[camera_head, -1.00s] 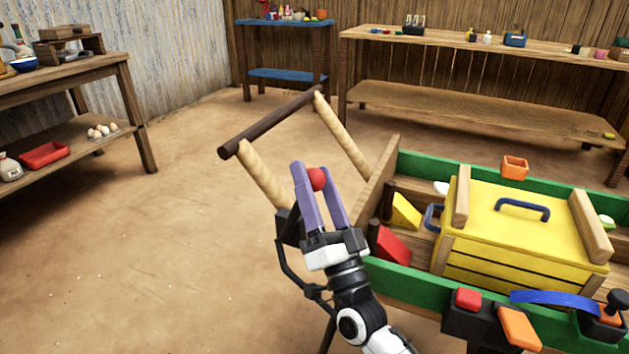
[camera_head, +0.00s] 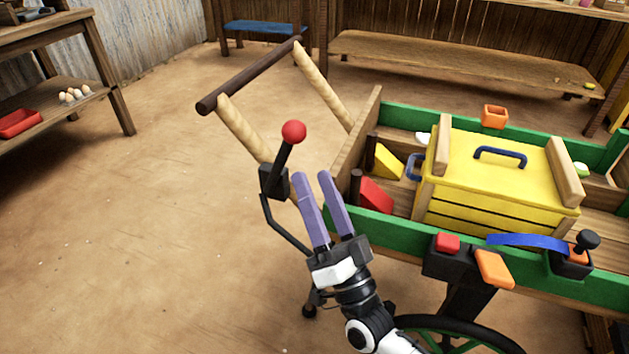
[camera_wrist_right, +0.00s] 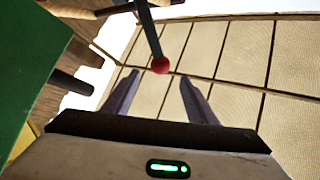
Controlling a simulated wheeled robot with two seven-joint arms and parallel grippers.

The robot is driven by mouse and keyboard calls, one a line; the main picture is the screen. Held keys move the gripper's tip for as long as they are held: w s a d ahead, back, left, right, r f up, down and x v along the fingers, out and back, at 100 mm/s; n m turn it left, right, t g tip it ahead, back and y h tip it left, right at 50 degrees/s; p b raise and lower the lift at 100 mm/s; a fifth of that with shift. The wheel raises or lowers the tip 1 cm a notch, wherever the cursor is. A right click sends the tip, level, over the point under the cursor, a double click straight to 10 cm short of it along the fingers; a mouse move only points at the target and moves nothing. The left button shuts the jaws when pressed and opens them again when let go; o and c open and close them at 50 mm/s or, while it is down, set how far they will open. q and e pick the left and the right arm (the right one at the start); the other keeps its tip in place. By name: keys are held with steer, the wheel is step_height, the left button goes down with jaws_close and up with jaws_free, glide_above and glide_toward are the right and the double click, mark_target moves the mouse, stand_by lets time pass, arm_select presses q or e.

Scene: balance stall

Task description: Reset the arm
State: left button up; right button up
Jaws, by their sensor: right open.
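My right gripper (camera_head: 313,188) is open, with its two purple fingers pointing up and away from me. A lever with a red ball knob (camera_head: 294,132) on a black stick stands just beyond the fingertips, clear of them in the head view. In the right wrist view the red knob (camera_wrist_right: 160,65) shows ahead of the open fingers (camera_wrist_right: 155,90), with nothing between them. The lever's black mount (camera_head: 273,181) sits by the cart handle. My left gripper is in neither view.
The green-sided cart (camera_head: 400,228) on the right holds a yellow box (camera_head: 500,185), a red wedge (camera_head: 376,195) and a yellow wedge (camera_head: 387,162). The cart's handle bar (camera_head: 250,76) reaches out to the left. The floor at left is open. A wooden table (camera_head: 60,60) stands at the far left.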

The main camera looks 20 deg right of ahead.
steer(key=s+a+f+n+g+y, duration=0.1)
steer(key=s+a+f+n+g, duration=0.1)
steer(key=f+n+g, duration=0.35)
steer(key=s+a+f+n+g+y, duration=0.1)
steer(key=s+a+f+n+g, duration=0.1)
steer(key=f+g, duration=0.5)
steer(key=s+d+f+n+g+h, duration=0.15)
steer(key=s+d+f+g, duration=0.4)
steer(key=s, duration=0.55)
steer(key=s+d+f+g+h, duration=0.35)
steer(key=s+d, duration=0.25)
steer(key=s, duration=0.4)
steer(key=w+a+f+t+y, duration=0.4)
steer(key=w+a+t, duration=0.15)
steer(key=a, duration=0.45)
arm_select(q)
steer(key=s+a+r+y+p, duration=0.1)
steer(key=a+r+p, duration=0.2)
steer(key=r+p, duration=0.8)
steer(key=p, duration=0.8)
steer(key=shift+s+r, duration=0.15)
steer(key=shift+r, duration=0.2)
arm_select(e)
step_height(320, 180, up, 12)
steer(key=d+h, duration=0.1)
steer(key=d, duration=0.2)
steer(key=shift+s, duration=0.35)
